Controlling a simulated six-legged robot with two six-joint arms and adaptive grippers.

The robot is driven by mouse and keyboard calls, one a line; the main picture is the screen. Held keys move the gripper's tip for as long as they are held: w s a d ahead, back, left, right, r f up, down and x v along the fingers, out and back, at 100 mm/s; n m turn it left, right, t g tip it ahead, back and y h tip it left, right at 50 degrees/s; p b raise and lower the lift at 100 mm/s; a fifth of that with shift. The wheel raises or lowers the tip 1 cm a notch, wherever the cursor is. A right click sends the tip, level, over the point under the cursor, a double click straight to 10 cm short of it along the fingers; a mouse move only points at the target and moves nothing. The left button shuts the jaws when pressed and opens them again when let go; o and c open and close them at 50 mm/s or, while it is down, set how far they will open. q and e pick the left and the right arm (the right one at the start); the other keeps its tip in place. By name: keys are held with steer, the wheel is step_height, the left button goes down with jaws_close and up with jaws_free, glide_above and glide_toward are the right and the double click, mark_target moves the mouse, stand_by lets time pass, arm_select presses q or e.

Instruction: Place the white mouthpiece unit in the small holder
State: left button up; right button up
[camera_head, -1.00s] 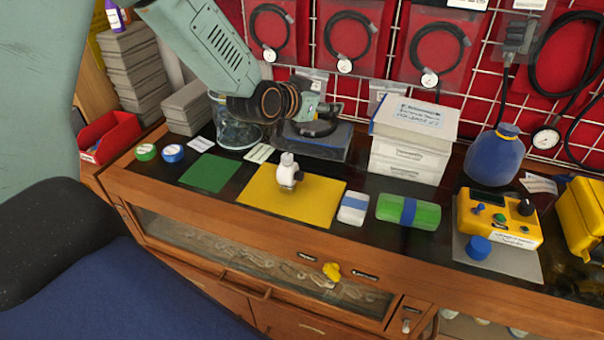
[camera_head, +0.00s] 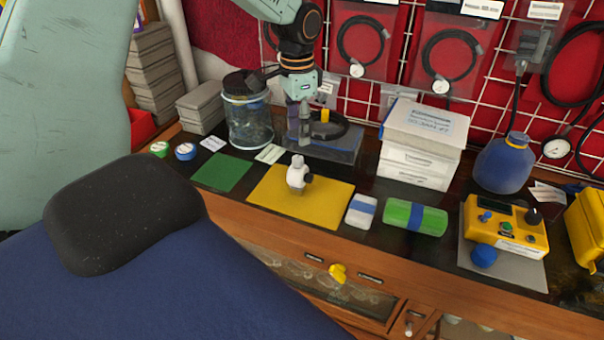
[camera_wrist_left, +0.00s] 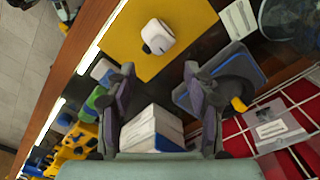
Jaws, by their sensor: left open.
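The white mouthpiece unit (camera_head: 297,174) stands on the yellow mat (camera_head: 328,204), with a dark knob at its side. The wrist view shows it from above (camera_wrist_left: 158,33), beyond the fingertips. My left gripper (camera_head: 304,128) points down behind the mat, in front of the grey-blue tray (camera_head: 342,153). I cannot tell which thing is the small holder. My right gripper is in neither view.
A clear jar (camera_head: 248,118) stands left of the tray. White boxes (camera_head: 420,140) stand to its right. A white-blue block (camera_head: 361,211), a green case (camera_head: 414,218) and a yellow control box (camera_head: 505,228) line the bench's right side. A green mat (camera_head: 222,172) lies bare at left.

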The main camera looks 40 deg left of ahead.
mark_target(297, 157)
arm_select(q)
steer(key=shift+s+f, duration=0.2)
steer(key=shift+f, duration=0.1)
step_height(297, 157, down, 7)
steer(key=shift+a+f, duration=0.1)
steer(key=shift+f, duration=0.1)
steer(key=shift+r, duration=0.1)
steer(key=shift+c, duration=0.3)
steer(key=shift+c, duration=0.7)
jaws_close()
